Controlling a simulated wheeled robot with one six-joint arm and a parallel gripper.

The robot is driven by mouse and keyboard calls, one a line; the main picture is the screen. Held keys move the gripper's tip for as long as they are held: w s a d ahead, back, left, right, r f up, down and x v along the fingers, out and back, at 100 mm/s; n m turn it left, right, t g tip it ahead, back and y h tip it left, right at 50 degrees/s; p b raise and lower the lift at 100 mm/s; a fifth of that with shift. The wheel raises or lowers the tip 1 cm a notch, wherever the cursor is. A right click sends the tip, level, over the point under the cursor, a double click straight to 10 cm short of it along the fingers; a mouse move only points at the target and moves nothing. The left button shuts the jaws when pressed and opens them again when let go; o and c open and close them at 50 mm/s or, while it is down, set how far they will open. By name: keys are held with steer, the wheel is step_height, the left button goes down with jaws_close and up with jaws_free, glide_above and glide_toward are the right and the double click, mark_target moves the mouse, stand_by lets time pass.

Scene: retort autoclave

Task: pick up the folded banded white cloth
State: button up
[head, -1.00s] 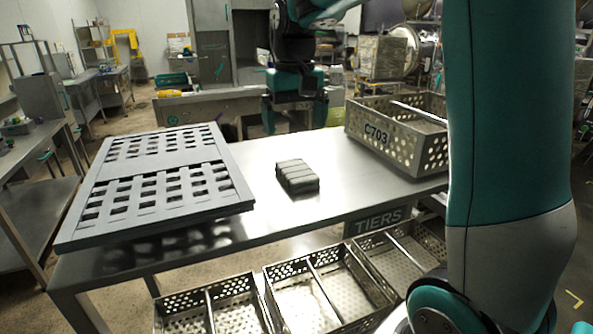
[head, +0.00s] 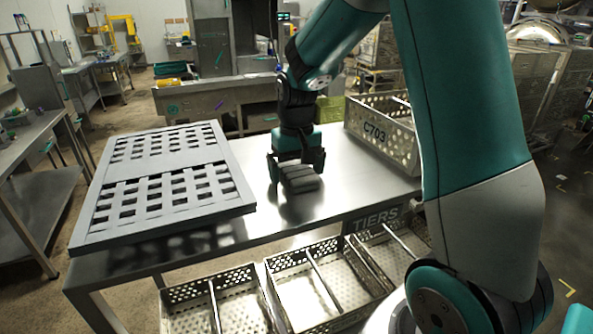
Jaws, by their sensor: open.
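The folded banded cloth (head: 302,184) lies on the steel table (head: 345,190), right of the grey slotted panel. It looks grey in this light, with bands across it. My gripper (head: 296,175) points down over the cloth, with one finger beyond its left side and the other near its right rear side. The fingers are apart and low, close to table height. Part of the cloth's far end is hidden by my gripper. I cannot tell whether either finger touches the cloth.
The grey slotted panel (head: 158,188) covers the left of the table. A perforated metal crate marked C703 (head: 377,138) stands at the back right. Several perforated baskets (head: 213,287) sit below the front edge. Bare tabletop lies in front of the cloth.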

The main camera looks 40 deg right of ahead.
mark_target(297, 167)
steer(key=shift+c, duration=0.5)
steer(key=c, duration=0.9)
step_height(297, 167, up, 20)
steer(key=b, duration=0.3)
